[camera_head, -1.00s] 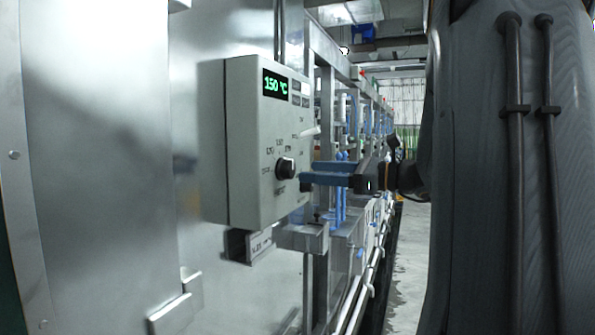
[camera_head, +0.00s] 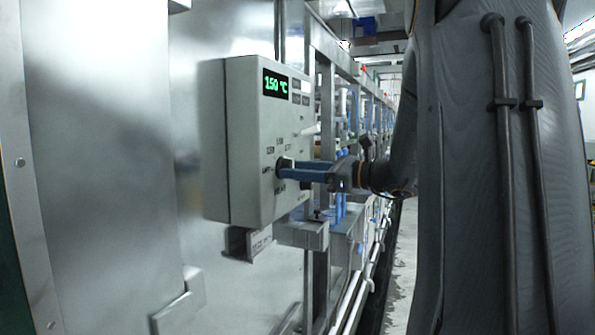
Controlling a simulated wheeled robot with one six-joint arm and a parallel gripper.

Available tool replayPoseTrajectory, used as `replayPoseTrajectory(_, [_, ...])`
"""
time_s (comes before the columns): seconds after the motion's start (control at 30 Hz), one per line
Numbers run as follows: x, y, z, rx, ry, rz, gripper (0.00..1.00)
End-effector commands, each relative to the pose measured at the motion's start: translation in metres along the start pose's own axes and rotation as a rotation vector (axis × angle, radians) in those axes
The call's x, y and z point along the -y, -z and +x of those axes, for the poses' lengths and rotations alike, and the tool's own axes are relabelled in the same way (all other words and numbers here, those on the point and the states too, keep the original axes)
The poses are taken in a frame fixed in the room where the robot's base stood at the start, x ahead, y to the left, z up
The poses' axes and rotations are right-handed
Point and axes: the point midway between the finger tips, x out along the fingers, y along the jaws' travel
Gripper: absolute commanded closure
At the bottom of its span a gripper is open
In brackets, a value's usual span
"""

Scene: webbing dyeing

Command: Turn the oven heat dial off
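The oven control box (camera_head: 243,140) is a pale grey box on the metal oven wall, left of the picture's middle. Its display (camera_head: 275,84) reads 150 °C in green. The black heat dial (camera_head: 284,164) is on the box's front face, with small printed marks around it. It is partly covered by my gripper's blue fingers. My gripper (camera_head: 292,169) reaches in from the right, with its fingertips at the dial. I cannot tell whether the fingers touch or grip the dial.
A shiny metal wall (camera_head: 110,150) fills the left side. Below the box is a small bracket (camera_head: 250,242). A metal frame with pipes (camera_head: 350,285) runs back to the right of the box. My dark arm covers much of the right side.

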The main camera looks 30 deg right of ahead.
Motion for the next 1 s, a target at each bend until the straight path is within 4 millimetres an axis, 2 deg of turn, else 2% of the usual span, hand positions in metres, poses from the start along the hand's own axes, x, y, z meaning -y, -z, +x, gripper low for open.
replayPoseTrajectory(0.27, [0.0, 0.0008, 0.0001, 0.0, 0.0, -0.034, 0.83])
replayPoseTrajectory(0.47, [0.0002, 0.0027, 0.0006, 0.0, 0.0, -0.135, 0.83])
replayPoseTrajectory(1.0, [0.0007, 0.0043, 0.001, 0.0, 0.0, -0.626, 0.83])
